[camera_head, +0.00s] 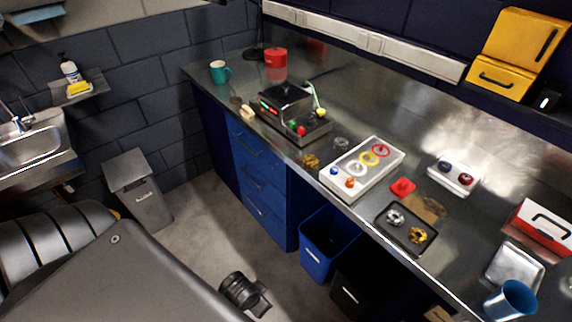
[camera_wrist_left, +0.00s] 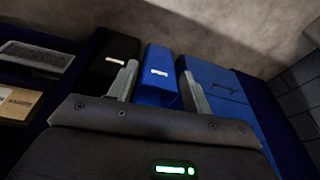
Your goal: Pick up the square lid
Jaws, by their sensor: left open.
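No piece is clearly marked as the square lid in the head view. A small red square piece (camera_head: 403,187) lies flat on the steel bench, right of the white tray. A silver square piece (camera_head: 514,267) lies near the bench's front right; I cannot tell whether either is the lid. My left gripper (camera_wrist_left: 158,68) shows in the left wrist view, with its two grey fingers apart and nothing between them. It faces the blue bin below the bench, well away from the bench-top pieces. My right gripper is not in view.
On the bench (camera_head: 345,95) stand a black device (camera_head: 287,100), a white tray with coloured rings (camera_head: 340,178), a dark tray (camera_head: 390,240), a red-and-white box (camera_head: 545,228) and a blue cup (camera_head: 511,300). A blue bin (camera_head: 327,240) stands below. The bench's back middle is clear.

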